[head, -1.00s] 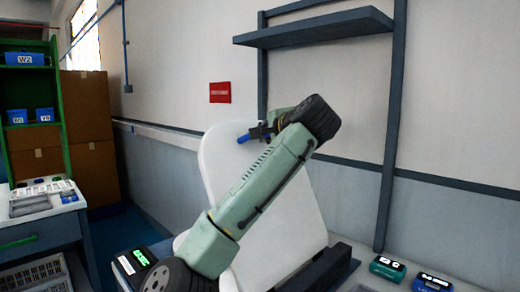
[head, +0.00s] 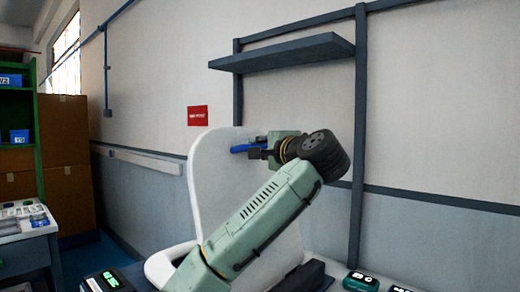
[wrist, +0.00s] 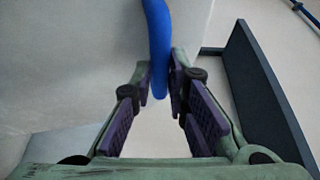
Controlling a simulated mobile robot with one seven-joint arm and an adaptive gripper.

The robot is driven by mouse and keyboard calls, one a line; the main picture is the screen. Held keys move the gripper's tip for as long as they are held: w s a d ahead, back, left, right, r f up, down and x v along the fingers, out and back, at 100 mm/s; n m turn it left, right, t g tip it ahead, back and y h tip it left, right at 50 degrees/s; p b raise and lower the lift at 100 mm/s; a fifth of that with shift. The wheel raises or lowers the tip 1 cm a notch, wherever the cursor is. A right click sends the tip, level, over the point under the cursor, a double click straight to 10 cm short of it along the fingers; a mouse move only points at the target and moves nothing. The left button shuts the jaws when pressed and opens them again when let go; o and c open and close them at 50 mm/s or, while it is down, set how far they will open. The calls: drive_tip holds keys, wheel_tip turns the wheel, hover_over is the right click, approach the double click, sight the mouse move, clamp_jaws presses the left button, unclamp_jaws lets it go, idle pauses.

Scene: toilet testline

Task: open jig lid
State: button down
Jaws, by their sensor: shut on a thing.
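The jig lid (head: 213,175) is a tall white rounded panel standing raised, close to upright, in the middle of the head view. A blue handle (head: 241,148) sticks out near its upper right edge. My gripper (head: 255,150) is shut on this handle, with my green arm reaching up from below in front of the lid. In the wrist view the blue handle (wrist: 157,38) runs down between the purple pads of my gripper (wrist: 160,85). My arm hides the lid's lower middle and much of the white base (head: 160,265).
A dark wall shelf (head: 285,52) with a post stands behind, to the right. Small boxes with displays (head: 360,281) lie at the lower right, another (head: 106,281) at lower left. A side table (head: 25,245) and brown cartons (head: 65,150) are at left.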

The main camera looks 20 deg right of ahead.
drive_tip(key=c, duration=1.6)
unclamp_jaws()
drive_tip(key=shift+o, duration=0.2)
drive_tip(key=s+d, duration=0.2)
drive_tip(key=s, duration=0.9)
drive_tip(key=shift+s+d+r, duration=0.15)
drive_tip(key=shift+s, duration=0.25)
